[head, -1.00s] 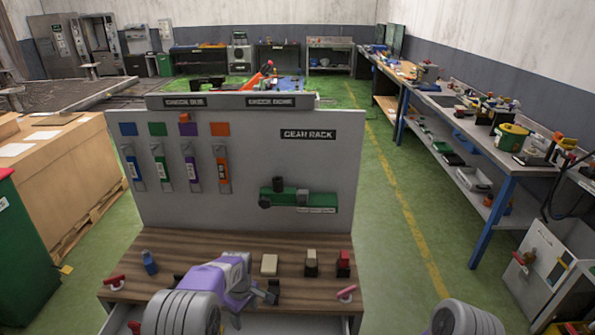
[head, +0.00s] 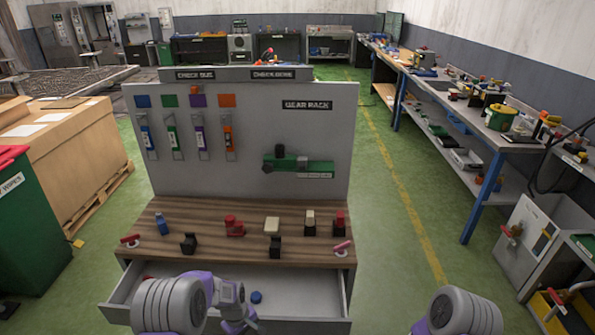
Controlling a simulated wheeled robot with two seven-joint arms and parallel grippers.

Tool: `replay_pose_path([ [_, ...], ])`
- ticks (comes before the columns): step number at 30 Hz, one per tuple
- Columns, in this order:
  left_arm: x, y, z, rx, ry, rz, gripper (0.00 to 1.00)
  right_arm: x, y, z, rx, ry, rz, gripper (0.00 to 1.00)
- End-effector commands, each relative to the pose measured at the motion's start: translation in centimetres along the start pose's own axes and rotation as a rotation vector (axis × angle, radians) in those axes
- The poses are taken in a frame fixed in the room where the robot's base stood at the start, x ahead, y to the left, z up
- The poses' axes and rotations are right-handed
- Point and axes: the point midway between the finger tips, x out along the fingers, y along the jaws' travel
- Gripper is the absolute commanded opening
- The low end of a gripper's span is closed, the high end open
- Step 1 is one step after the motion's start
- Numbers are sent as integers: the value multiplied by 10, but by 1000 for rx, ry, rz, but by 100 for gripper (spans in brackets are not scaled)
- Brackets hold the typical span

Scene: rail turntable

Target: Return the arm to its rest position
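My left arm comes in from the bottom, and its white and purple wrist part hangs over the open drawer. The purple end of my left gripper (head: 238,325) is at the bottom edge of the head view; its fingertips cannot be made out, and it is clear of the worktop. Of my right arm only a grey rounded link shows at the bottom right; its gripper is out of view.
The wooden worktop (head: 190,213) carries a blue bottle (head: 162,223), a red block (head: 234,226), a beige block (head: 272,225) and black holders. The pulled-out drawer (head: 310,285) holds a blue round piece (head: 256,297). An upright tool panel (head: 240,130) stands behind.

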Motion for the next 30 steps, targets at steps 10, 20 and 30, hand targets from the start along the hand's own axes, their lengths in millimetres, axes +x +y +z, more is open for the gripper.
replay_pose_path([
  [10, 130, -87, 113, 335, -95, 141, 67, 45, 17, -1, 0, -2, 0, 70],
  [20, 147, -123, 184, 537, -80, 250, 67, 63, 24, -2, 0, -2, 0, 70],
  [30, 146, -124, 186, 547, -75, 255, 67, 62, 23, -2, 0, -1, 0, 70],
])
